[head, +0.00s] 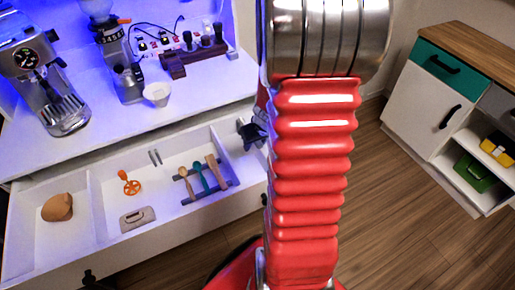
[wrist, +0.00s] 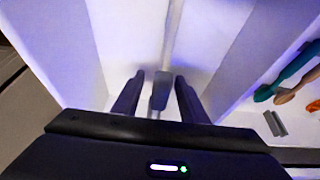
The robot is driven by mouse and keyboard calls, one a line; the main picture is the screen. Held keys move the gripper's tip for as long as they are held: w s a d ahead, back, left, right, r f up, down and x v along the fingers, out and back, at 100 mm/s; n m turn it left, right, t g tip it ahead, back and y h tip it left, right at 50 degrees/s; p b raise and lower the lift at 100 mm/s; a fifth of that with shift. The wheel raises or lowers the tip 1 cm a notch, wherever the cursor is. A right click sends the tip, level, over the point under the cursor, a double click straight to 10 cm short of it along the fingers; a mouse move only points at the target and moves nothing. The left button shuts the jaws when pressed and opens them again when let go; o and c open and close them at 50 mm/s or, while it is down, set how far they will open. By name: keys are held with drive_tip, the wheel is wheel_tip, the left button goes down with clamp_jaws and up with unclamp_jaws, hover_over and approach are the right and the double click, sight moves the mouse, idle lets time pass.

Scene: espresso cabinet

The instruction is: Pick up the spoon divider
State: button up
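The spoon divider appears as dark grey strips (head: 187,200) under a wooden spoon (head: 184,180), a teal spoon (head: 200,175) and a wooden spatula (head: 213,168) in the open drawer. A short grey notched piece (wrist: 275,122) beside the spoons shows at the right of the wrist view. My gripper (head: 251,137) is over the drawer's right compartment, to the right of the spoons, partly hidden by my arm. In the wrist view its black fingers (wrist: 160,92) are apart. A grey block (wrist: 160,85) on a thin bar shows between them; I cannot tell whether they touch it.
The white drawer (head: 165,245) also holds a brown rounded item (head: 58,207), an orange tool (head: 130,184) and a grey item (head: 137,218). White partitions separate its compartments. An espresso machine (head: 40,75), grinder (head: 120,60) and white cup (head: 157,94) stand on the counter above.

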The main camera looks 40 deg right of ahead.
drive_tip(key=shift+w+f, duration=0.15)
drive_tip(key=shift+f, duration=0.3)
drive_tip(key=shift+c, duration=0.4)
clamp_jaws()
